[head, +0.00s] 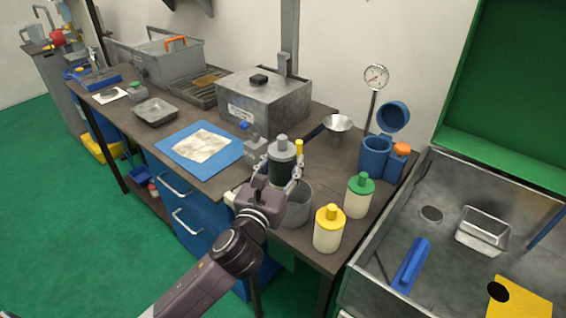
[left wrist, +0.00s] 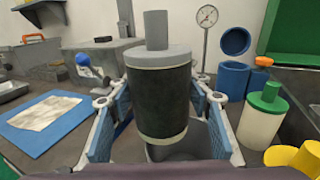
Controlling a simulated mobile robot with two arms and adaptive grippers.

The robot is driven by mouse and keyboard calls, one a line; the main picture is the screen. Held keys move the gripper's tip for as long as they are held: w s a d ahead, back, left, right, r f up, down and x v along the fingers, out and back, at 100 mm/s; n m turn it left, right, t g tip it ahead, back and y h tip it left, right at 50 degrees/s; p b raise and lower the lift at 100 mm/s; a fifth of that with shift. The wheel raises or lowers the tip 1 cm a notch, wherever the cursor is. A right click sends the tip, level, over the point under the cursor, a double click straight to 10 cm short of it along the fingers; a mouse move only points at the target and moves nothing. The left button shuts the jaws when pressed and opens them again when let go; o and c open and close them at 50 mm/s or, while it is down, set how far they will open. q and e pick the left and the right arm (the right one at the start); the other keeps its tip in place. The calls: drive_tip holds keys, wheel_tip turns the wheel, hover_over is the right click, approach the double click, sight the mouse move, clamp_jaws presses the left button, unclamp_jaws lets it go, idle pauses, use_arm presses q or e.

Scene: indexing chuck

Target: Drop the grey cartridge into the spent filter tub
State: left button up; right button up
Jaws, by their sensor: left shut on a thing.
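The grey cartridge, a dark cylinder with a grey cap and stem (head: 282,153), is upright in my left gripper (head: 279,177). In the left wrist view the cartridge (left wrist: 160,100) fills the space between the two blue-padded fingers, which are shut on it. A round grey open tub (head: 298,212), probably the spent filter tub, stands on the bench just below and behind the gripper. In the left wrist view part of the tub's wall (left wrist: 208,143) shows beneath the cartridge. The cartridge's lower end is partly hidden in the head view. My right gripper is not in view.
A yellow-capped cartridge (head: 329,235) and a green-capped one (head: 358,200) stand right of the tub. A blue housing (head: 374,158) and gauge (head: 376,77) stand behind. A grey box (head: 265,105) and blue mat (head: 178,148) lie farther left. A metal sink (head: 430,260) is at right.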

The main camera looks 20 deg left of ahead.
use_arm(q)
drive_tip(key=shift+f, duration=0.55)
drive_tip(key=o, duration=1.2)
drive_tip(key=shift+o, duration=0.2)
drive_tip(key=shift+r, duration=0.75)
drive_tip(key=s+b, duration=0.1)
drive_tip(key=s, duration=1.1)
drive_tip(key=shift+d+f+b, duration=0.15)
drive_tip(key=shift+b, duration=0.25)
